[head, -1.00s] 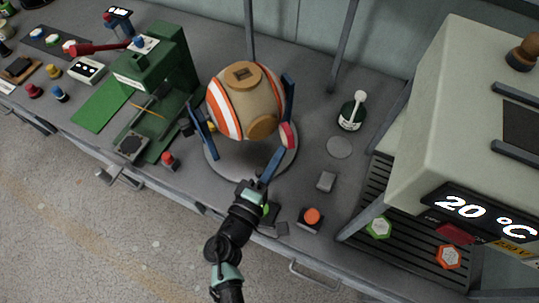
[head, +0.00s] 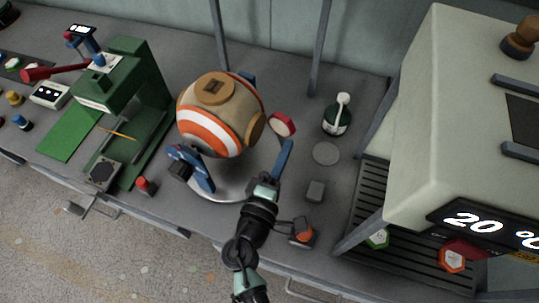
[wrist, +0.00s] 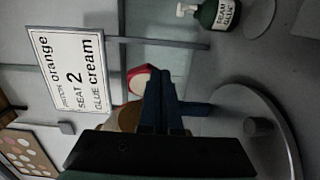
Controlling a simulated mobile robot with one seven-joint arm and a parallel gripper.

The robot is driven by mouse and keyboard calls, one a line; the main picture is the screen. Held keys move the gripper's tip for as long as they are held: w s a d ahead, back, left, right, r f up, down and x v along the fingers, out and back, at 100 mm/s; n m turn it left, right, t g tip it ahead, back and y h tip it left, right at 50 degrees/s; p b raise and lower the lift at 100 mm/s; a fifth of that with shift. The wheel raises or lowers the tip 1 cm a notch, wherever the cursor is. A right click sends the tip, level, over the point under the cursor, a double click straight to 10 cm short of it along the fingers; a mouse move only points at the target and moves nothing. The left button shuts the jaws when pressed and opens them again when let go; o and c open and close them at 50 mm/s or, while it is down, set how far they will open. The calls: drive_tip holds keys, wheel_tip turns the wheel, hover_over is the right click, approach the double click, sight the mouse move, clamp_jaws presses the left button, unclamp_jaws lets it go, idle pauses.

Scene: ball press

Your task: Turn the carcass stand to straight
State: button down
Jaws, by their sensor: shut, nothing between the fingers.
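The carcass stand has a round grey base (head: 222,190) and blue posts around a striped orange, white and tan ball carcass (head: 218,122). A red-rimmed disc (head: 282,123) is at the ball's right side.
A green press (head: 125,80) stands left of the stand. A green bottle (head: 337,120) and a grey disc (head: 326,153) lie to the right. A grey block (head: 316,191) and an orange button (head: 304,231) are near my gripper. A large pale machine (head: 430,110) fills the right.

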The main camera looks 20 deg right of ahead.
drive_tip(key=shift+w+d, duration=0.15)
drive_tip(key=shift+d, duration=0.05)
idle(0.5)
drive_tip(key=v, duration=1.3)
